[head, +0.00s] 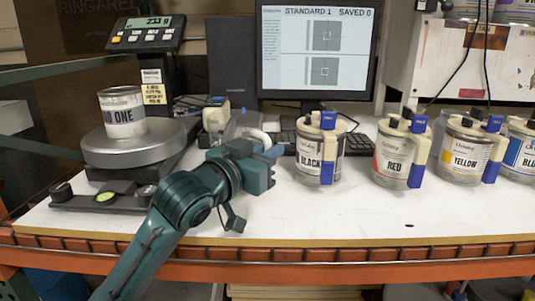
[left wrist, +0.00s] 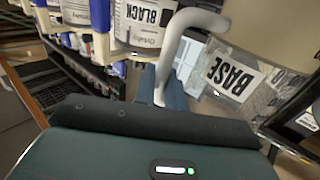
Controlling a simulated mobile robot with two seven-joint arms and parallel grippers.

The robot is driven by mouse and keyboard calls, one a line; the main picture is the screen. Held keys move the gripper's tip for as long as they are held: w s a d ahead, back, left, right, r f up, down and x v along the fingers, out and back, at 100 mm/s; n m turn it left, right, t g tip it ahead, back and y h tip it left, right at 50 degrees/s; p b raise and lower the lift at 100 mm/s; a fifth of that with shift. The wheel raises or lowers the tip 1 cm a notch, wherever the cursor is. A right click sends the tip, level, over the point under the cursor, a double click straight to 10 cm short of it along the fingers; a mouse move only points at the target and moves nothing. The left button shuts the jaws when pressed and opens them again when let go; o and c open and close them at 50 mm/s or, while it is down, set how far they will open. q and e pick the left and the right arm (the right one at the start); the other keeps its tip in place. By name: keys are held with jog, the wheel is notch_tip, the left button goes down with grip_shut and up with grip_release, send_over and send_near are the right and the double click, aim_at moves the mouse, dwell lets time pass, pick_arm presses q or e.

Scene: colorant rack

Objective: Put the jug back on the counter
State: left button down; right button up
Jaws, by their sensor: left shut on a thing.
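The jug (head: 243,124) is clear with a pale handle, partly hidden behind my left gripper in the head view. In the left wrist view the jug (left wrist: 272,98) has a BASE label and appears steeply turned in the picture. My left gripper (head: 271,153) is shut on the jug's handle (left wrist: 178,40). The white counter (head: 300,215) runs under the gripper. The jug's bottom is hidden, so I cannot tell whether it touches the counter. My right gripper is not in view.
A scale (head: 133,150) with a can (head: 122,113) stands at left. Labelled colorant cans, black (head: 313,165), red (head: 390,160), yellow (head: 462,158) and blue, line the right. A monitor (head: 317,45) and keyboard (head: 287,140) are behind. The front counter is clear.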

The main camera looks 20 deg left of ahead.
pick_arm(q)
jog(key=shift+r, duration=0.1)
jog(key=c, duration=1.5)
grip_release()
jog(key=shift+f, duration=0.2)
jog(key=shift+o, duration=0.2)
